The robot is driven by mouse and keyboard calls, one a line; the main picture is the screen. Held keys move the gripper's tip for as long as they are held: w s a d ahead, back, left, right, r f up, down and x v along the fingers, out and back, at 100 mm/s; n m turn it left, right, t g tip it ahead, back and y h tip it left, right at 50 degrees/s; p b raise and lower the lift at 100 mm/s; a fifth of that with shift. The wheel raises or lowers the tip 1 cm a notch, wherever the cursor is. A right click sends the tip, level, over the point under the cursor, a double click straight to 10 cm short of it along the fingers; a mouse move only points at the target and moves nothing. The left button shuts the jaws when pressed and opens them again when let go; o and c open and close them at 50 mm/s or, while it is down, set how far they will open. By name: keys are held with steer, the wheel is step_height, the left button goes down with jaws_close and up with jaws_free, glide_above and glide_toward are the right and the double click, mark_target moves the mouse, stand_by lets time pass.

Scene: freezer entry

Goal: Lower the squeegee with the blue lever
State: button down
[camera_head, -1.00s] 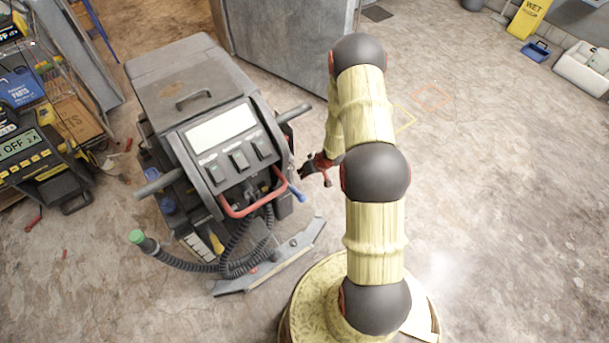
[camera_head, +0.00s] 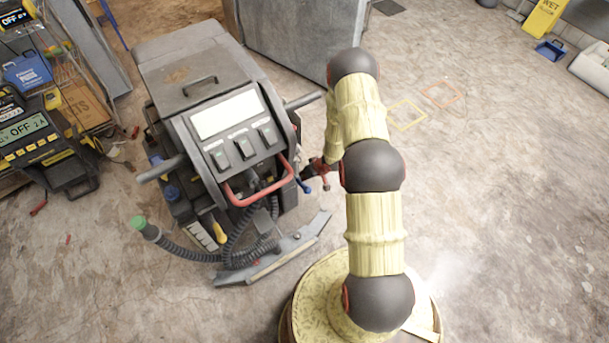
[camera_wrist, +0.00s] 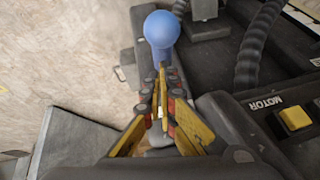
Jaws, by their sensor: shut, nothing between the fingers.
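The blue lever (camera_head: 303,186) sticks out from the right side of the grey floor-cleaning machine (camera_head: 180,85), beside its red handle. In the wrist view its round blue knob (camera_wrist: 161,30) is just ahead of my fingertips. My gripper (camera_wrist: 161,78) is shut, its yellow and dark fingers together and lined up with the lever. Whether the tips touch the lever I cannot tell. In the head view my gripper (camera_head: 323,180) is partly hidden by my arm, just right of the lever. The squeegee (camera_head: 275,256) is a long grey bar low at the machine's rear; its gap to the floor is unclear.
The red handle (camera_head: 258,199) and a black coiled hose (camera_head: 190,252) are close to the lever. A yellow motor switch (camera_wrist: 295,118) is right of my fingers in the wrist view. A grey cabinet (camera_head: 300,40) stands behind. The floor to the right is open.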

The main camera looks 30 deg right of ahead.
mark_target(308, 187)
steer(key=shift+s+f, duration=0.1)
steer(key=s+f+t+b, duration=0.1)
steer(key=f+b, duration=0.1)
steer(key=b, duration=0.1)
steer(key=s+f+t+b, duration=0.1)
steer(key=t+b, duration=0.1)
steer(key=b, duration=0.1)
steer(key=f+t+b, duration=0.1)
steer(key=f+b, duration=0.1)
steer(key=b, duration=0.1)
steer(key=shift+s+d+f+t, duration=0.1)
steer(key=shift+s+f+t, duration=0.25)
steer(key=shift+s+t, duration=0.05)
steer(key=shift+s+f+b, duration=0.1)
steer(key=shift+f+b, duration=1.15)
steer(key=shift+f, duration=0.95)
